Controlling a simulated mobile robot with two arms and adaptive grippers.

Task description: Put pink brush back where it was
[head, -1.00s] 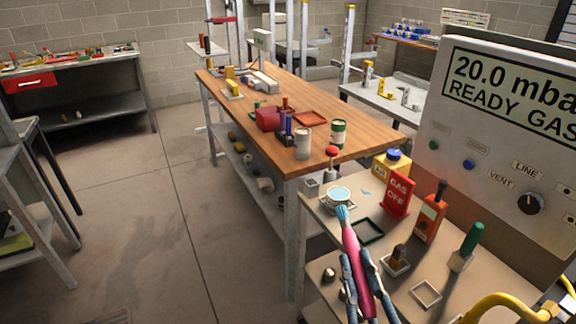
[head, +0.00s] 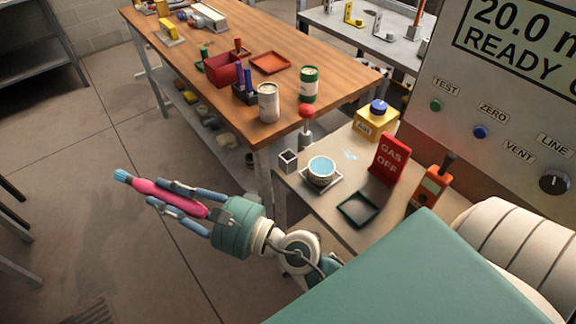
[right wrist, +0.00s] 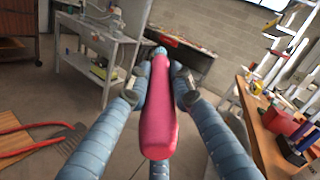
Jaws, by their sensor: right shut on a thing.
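The pink brush (head: 158,193) has a pale blue bristle end that points left in the head view. My right gripper (head: 178,203) is shut on it. It holds the brush out over open floor, left of the small bench (head: 330,215) and apart from any surface. In the right wrist view the pink handle (right wrist: 158,115) lies between the blue-grey fingers, with its blue end away from the camera. A cup of light blue liquid (head: 322,182) stands on a square base on the small bench. My left gripper is not in view.
The wooden workbench (head: 225,85) holds a red box (head: 222,70), a white can (head: 268,103) and a green can (head: 308,85).

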